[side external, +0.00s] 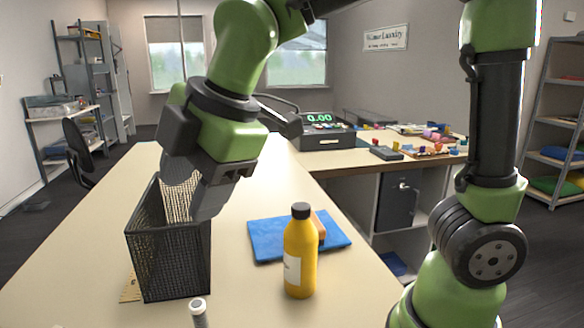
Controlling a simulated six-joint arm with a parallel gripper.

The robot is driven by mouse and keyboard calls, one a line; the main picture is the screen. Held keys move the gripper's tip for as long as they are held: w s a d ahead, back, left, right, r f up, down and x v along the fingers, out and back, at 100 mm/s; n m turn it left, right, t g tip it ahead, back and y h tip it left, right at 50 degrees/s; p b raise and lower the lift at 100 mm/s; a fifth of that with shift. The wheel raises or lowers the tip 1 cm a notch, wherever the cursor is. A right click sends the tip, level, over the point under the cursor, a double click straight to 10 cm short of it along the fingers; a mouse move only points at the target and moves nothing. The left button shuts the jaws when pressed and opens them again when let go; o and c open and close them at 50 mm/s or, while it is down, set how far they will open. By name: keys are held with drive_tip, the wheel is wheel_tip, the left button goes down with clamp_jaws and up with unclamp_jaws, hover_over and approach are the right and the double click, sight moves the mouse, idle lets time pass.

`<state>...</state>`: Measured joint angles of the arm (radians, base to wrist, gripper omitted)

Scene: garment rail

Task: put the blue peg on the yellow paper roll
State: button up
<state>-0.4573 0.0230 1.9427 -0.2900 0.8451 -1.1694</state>
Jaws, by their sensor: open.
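My gripper (207,208) points down at the right side of a black mesh basket (172,262), with its fingers at or just behind the rim. Its jaws are open, though the fingertips are partly hidden. I cannot make out what, if anything, lies between them. I see no blue peg and no yellow paper roll in this view. The basket's inside is mostly hidden by its mesh wall and by my gripper.
A yellow bottle (299,262) with a dark cap stands in front of a folded blue cloth (265,240). An orange-brown item (319,226) is partly behind the bottle. A white tube (198,312) is at the front edge. A yellow ruler (130,287) lies left of the basket.

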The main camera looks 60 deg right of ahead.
drive_tip(key=s+d+m+t, duration=0.1)
drive_tip(key=s+d+m, duration=0.4)
drive_tip(key=m, duration=0.5)
drive_tip(key=s+d+m+t, duration=0.1)
drive_tip(key=s+d+m, duration=0.3)
drive_tip(key=s+m, duration=0.4)
drive_tip(key=r+m, duration=0.1)
drive_tip(key=m, duration=0.1)
drive_tip(key=shift+d+m, duration=0.4)
